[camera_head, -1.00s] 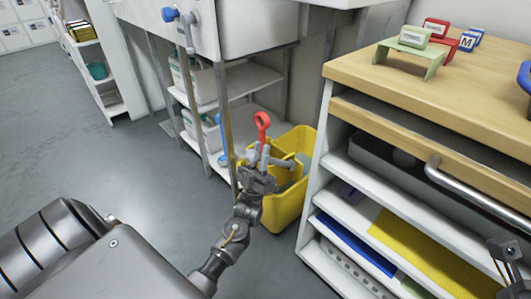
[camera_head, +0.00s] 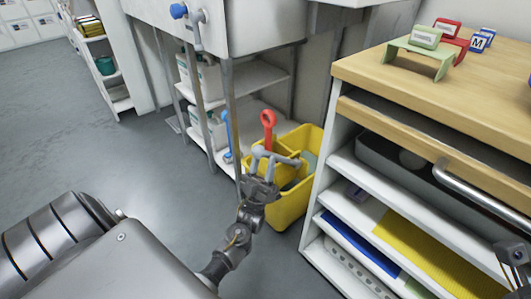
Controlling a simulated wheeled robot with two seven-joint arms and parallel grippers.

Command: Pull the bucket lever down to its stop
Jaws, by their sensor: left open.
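The yellow bucket (camera_head: 289,212) stands on the floor between the sink stand and the wooden-topped shelf unit. Its red lever (camera_head: 268,119) stands upright at the bucket's back left, with a ring-shaped top end. My left gripper (camera_head: 279,160) is open in front of the lever, over the bucket, with its fingers spread and nothing between them. It overlaps the lower part of the lever in the picture, and I cannot tell whether they touch. The gripper and wrist hide part of the bucket. My right gripper's fingers are not in view.
The sink (camera_head: 255,25) and its legs stand behind and left of the bucket. The shelf unit (camera_head: 318,215) is close on the bucket's right. The floor (camera_head: 130,155) at left is clear.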

